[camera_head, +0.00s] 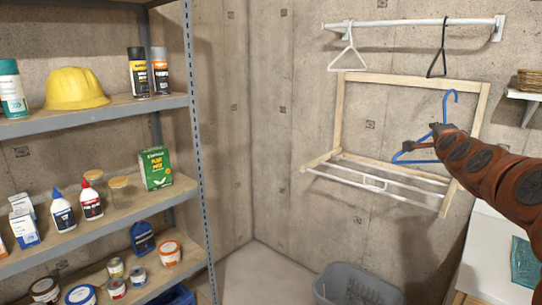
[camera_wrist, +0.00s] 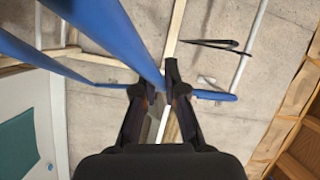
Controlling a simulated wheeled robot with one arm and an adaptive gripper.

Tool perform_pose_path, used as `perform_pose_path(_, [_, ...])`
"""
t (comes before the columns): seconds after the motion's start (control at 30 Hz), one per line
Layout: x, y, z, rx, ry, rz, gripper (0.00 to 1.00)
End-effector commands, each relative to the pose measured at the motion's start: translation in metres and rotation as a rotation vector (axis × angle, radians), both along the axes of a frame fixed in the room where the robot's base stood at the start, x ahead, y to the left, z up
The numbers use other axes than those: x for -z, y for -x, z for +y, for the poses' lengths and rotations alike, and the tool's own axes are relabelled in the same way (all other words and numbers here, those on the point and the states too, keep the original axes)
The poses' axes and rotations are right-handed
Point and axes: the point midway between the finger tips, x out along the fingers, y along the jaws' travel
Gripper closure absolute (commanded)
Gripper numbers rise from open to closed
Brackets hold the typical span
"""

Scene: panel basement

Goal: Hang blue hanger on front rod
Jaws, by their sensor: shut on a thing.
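The blue hanger (camera_head: 447,97) is in my gripper (camera_head: 437,131), with its hook up and its triangle below. It is held in the air in front of the wall-mounted wooden rack (camera_head: 339,115). In the wrist view, the blue hanger (camera_wrist: 112,28) runs between the two fingers of my gripper (camera_wrist: 160,88), which are closed on it. The white front rod (camera_head: 325,174) crosses the low front of the wooden rack, below and left of the hanger. The hanger's hook looks apart from any rod. My arm hides part of the rack's right side.
A white wall rod (camera_head: 410,22) above holds a white hanger (camera_head: 348,47) and a black hanger (camera_head: 441,50). A loaded shelf unit (camera_head: 100,108) stands left. A grey basket (camera_head: 355,286) is on the floor, and a white cabinet (camera_head: 490,250) stands lower right.

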Motion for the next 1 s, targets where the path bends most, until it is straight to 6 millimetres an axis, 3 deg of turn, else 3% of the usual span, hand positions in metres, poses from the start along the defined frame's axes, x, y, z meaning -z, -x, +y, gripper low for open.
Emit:
perform_pose_path(0.03, [0.027,-0.008,0.011,-0.005,-0.001,0.011,1.0])
perform_pose_path(0.27, [0.115,-0.032,0.07,-0.043,-0.002,0.009,1.0])
perform_pose_path(0.4, [0.168,-0.04,0.127,-0.106,-0.003,0.009,1.0])
perform_pose_path(0.53, [0.207,-0.038,0.184,-0.178,-0.003,0.008,1.0])
perform_pose_path(0.7, [0.238,-0.029,0.243,-0.26,-0.004,0.005,1.0])
perform_pose_path(0.8, [0.245,-0.025,0.263,-0.289,-0.002,-0.001,1.0])
perform_pose_path(1.0, [0.249,-0.022,0.276,-0.307,-0.005,-0.003,1.0])
